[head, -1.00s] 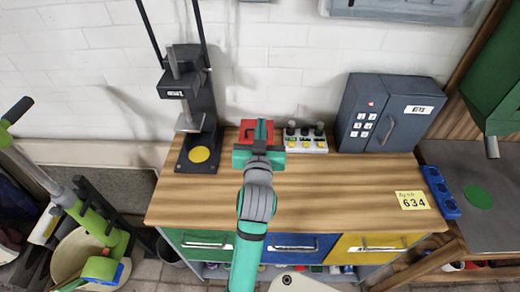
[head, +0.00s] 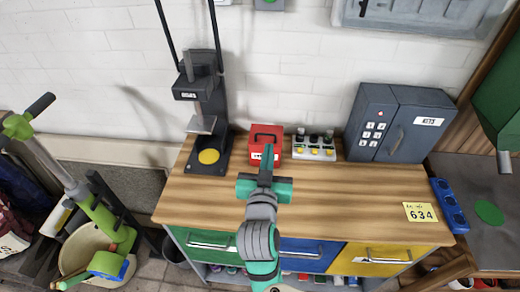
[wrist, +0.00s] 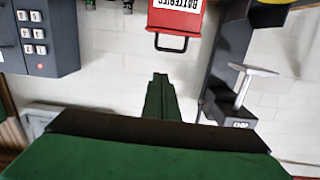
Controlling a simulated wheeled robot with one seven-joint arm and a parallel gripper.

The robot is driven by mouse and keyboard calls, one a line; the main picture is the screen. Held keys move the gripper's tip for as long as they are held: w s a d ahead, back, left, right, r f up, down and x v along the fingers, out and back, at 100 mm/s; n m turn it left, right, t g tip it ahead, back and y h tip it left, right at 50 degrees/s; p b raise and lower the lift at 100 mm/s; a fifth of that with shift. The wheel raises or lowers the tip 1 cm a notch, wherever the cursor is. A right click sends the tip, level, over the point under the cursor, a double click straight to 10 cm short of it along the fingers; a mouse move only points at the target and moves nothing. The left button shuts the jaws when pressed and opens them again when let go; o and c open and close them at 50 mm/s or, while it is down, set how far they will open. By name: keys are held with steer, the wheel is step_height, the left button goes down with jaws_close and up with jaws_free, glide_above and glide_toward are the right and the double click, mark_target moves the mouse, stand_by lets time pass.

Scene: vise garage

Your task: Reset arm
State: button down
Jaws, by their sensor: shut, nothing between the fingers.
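My gripper (head: 266,160) is in the head view, above the wooden workbench top (head: 330,200). Its green fingers are shut together with nothing between them. They point toward the back wall, and in this view they overlap the front of a red box (head: 258,132). The wrist view shows the shut fingers (wrist: 161,92) pointing at the white wall. There the red box (wrist: 176,22) appears upside down, labelled BATTERIES, apart from the fingertips.
A black press (head: 207,110) with a yellow disc stands left of the red box. A small rack (head: 314,148) and a dark grey safe (head: 395,122) stand to the right. A yellow 634 note (head: 420,212) lies at the front right. The bench's middle right is clear.

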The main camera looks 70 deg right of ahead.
steer(key=shift+a, duration=0.1)
steer(key=w+a+f+n+t+y, duration=0.2)
steer(key=w+a+f+n+t, duration=0.1)
steer(key=w+a+n+t, duration=0.4)
steer(key=w+a+f+n+t+y, duration=0.35)
steer(key=a+f+n+y, duration=0.35)
steer(key=a, duration=0.6)
steer(key=s+a+f+n+y, duration=0.1)
steer(key=s+a+f+y, duration=0.1)
steer(key=a+f, duration=0.35)
steer(key=s+a+f+n+y, duration=0.1)
steer(key=s+a+f+y, duration=0.2)
steer(key=a, duration=0.6)
steer(key=s+a+f+m+y, duration=0.1)
steer(key=s+a+f+y, duration=0.1)
steer(key=s+a, duration=0.8)
steer(key=a, duration=0.4)
steer(key=shift+s+y, duration=0.15)
steer(key=shift+y, duration=0.15)
